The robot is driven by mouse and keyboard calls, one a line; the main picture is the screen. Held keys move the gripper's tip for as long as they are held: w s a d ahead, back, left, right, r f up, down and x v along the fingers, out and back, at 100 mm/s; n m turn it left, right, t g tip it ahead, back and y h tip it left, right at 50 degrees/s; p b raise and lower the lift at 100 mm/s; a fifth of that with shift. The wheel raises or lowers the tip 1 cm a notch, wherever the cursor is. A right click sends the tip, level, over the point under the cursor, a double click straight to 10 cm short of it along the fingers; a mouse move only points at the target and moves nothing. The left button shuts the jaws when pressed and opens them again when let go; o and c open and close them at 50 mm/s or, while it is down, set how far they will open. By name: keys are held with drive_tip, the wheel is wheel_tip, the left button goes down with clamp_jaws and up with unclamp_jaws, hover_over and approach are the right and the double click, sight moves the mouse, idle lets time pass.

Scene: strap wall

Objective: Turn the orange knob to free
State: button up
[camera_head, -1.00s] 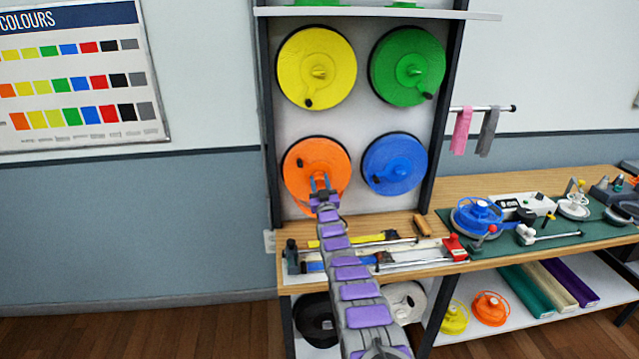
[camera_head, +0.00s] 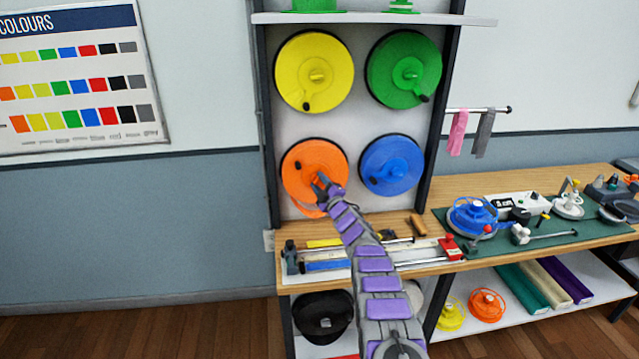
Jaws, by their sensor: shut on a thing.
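The orange reel (camera_head: 299,180) is a round disc on the wall panel, lower left of a group of reels. A small dark peg shows on its upper left face. My gripper (camera_head: 321,181) is at the middle of the orange reel, shut on the orange knob there. The jaws and wrist hide most of the knob, so its angle cannot be told. An orange strap (camera_head: 308,211) hangs at the reel's lower edge.
Yellow (camera_head: 300,75), green (camera_head: 390,70) and blue (camera_head: 378,172) reels are close around on the panel. Dark uprights flank them. A wooden bench (camera_head: 400,232) with tools lies below my arm.

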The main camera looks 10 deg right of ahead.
drive_tip(key=n+p, duration=0.1)
drive_tip(key=n, duration=0.1)
drive_tip(key=n+g, duration=0.1)
drive_tip(key=n, duration=0.1)
drive_tip(key=shift+r+g+p, duration=0.2)
drive_tip(key=shift+g+p, duration=0.1)
drive_tip(key=shift+p, duration=0.05)
drive_tip(key=shift+n+g+p, duration=0.4)
drive_tip(key=shift+n, duration=0.6)
drive_tip(key=shift+f, duration=0.1)
drive_tip(key=o, duration=1.1)
drive_tip(key=shift+w+a, duration=0.1)
drive_tip(key=shift+a, duration=0.05)
drive_tip(key=shift+c, duration=0.2)
